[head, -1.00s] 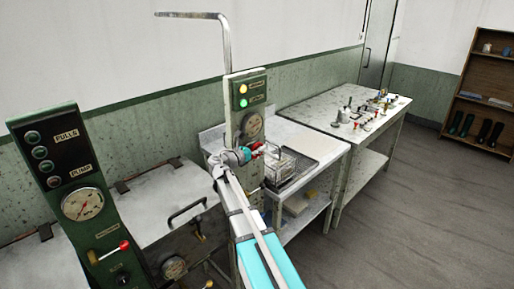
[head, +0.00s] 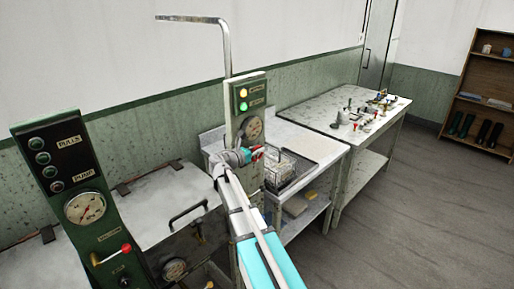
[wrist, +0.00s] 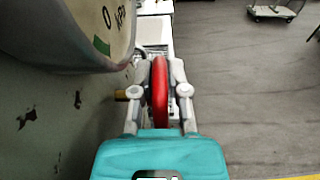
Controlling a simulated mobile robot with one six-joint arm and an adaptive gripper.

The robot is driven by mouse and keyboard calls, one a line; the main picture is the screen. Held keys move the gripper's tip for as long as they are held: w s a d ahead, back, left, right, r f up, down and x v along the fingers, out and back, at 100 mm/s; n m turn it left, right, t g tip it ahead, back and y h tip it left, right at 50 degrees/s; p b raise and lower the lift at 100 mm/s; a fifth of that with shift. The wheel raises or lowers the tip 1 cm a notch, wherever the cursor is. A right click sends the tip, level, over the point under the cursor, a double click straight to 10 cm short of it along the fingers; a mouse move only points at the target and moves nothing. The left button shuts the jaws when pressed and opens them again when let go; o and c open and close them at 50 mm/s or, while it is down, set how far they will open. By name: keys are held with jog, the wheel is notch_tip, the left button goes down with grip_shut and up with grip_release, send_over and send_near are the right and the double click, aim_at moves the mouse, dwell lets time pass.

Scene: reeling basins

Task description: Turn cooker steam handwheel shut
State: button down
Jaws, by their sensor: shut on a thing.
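The red handwheel (wrist: 160,92) shows edge-on in the wrist view, in front of the worn green panel. My gripper (wrist: 160,78) has a finger on each side of its rim and is shut on it. In the head view my gripper (head: 256,154) is at the cooker column (head: 251,95), just below its round gauge (head: 252,128). Only a bit of red shows there; my arm hides most of the wheel. The wheel's turn angle cannot be told.
A yellow and a green lamp (head: 243,98) are lit on the column. A wire basket (head: 286,170) stands on the bench to the right. A control panel with a red-knobbed lever (head: 126,248) is at the left. Grey floor (head: 420,210) is open at the right.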

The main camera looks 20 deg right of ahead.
jog(key=shift+d+r+g+y+p, duration=0.15)
jog(key=shift+g+y+p, duration=0.1)
jog(key=shift+y+p, duration=0.65)
jog(key=shift+d+r+g+y+p, duration=0.1)
jog(key=shift+g+y+p, duration=0.3)
jog(key=shift+p, duration=0.8)
jog(key=shift+w+f+y+p, duration=0.1)
jog(key=shift+f+y+p, duration=0.2)
jog(key=shift+y+p, duration=0.15)
jog(key=c, duration=0.6)
grip_release()
jog(key=shift+c, duration=0.2)
jog(key=shift+f+t+h+b, duration=0.25)
jog(key=shift+h+b, duration=0.3)
jog(key=shift+b, duration=0.65)
